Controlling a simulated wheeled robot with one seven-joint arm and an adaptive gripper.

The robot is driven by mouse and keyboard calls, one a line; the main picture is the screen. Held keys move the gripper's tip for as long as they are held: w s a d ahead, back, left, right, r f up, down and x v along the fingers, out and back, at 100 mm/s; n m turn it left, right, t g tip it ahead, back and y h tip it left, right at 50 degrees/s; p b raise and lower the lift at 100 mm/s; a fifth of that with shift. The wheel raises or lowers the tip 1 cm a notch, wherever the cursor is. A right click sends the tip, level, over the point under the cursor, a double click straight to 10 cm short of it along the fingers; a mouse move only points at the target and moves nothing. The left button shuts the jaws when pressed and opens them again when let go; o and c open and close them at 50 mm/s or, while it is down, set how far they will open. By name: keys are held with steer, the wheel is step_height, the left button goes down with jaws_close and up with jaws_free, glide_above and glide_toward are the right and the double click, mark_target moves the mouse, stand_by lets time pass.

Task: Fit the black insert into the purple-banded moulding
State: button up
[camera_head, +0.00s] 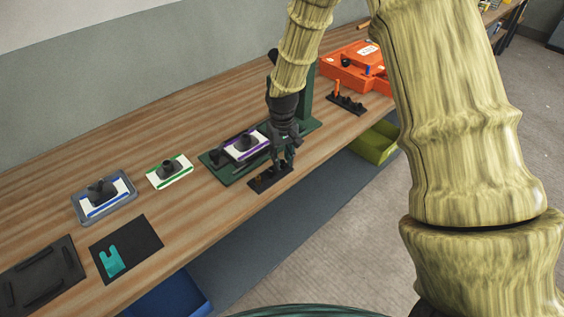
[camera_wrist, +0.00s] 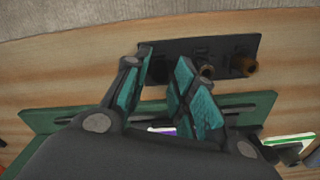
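The purple-banded moulding (camera_head: 246,147) is a white block with a purple band and a dark raised part on top. It sits on a dark green fixture (camera_head: 222,174) on the bench. In the wrist view only a sliver of its purple band (camera_wrist: 163,131) shows beneath my gripper. A small black rack (camera_head: 268,181) lies at the bench's front edge, also seen in the wrist view (camera_wrist: 190,46). I cannot clearly pick out the black insert.
A green-banded moulding (camera_head: 169,173) and a blue-banded one in a grey tray (camera_head: 78,207) stand to the left. A black mat with a teal piece (camera_head: 113,262) lies nearer. The fixture's green post (camera_head: 308,92) rises beside my arm. Orange cases (camera_head: 343,72) are behind.

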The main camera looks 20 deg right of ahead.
steer(key=shift+f, duration=0.35)
jaws_close()
steer(key=shift+r, duration=0.1)
